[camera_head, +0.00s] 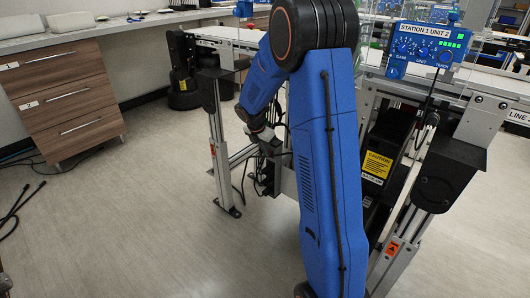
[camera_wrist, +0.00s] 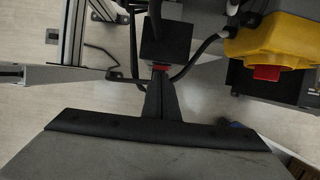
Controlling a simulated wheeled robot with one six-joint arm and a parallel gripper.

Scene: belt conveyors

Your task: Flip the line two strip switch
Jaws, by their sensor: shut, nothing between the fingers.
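My gripper (camera_wrist: 160,82) is shut and empty; its dark fingers come together at a point in the middle of the wrist view. A small red part (camera_wrist: 160,67), which looks like a rocker switch, shows right at the fingertips, on the near edge of a black box (camera_wrist: 166,40). I cannot tell whether the tips touch it, or which way it is set. In the head view my gripper (camera_head: 268,143) is low beside the conveyor frame, close to dark boxes and cables. The strip cannot be made out clearly there.
A yellow box (camera_wrist: 282,45) with a red button (camera_wrist: 267,73) is right of the fingers. Black cables (camera_wrist: 205,48) and a metal frame bar (camera_wrist: 55,75) are close by. A blue control box (camera_head: 429,45) stands on the conveyor. Floor at left is open before the drawers (camera_head: 65,98).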

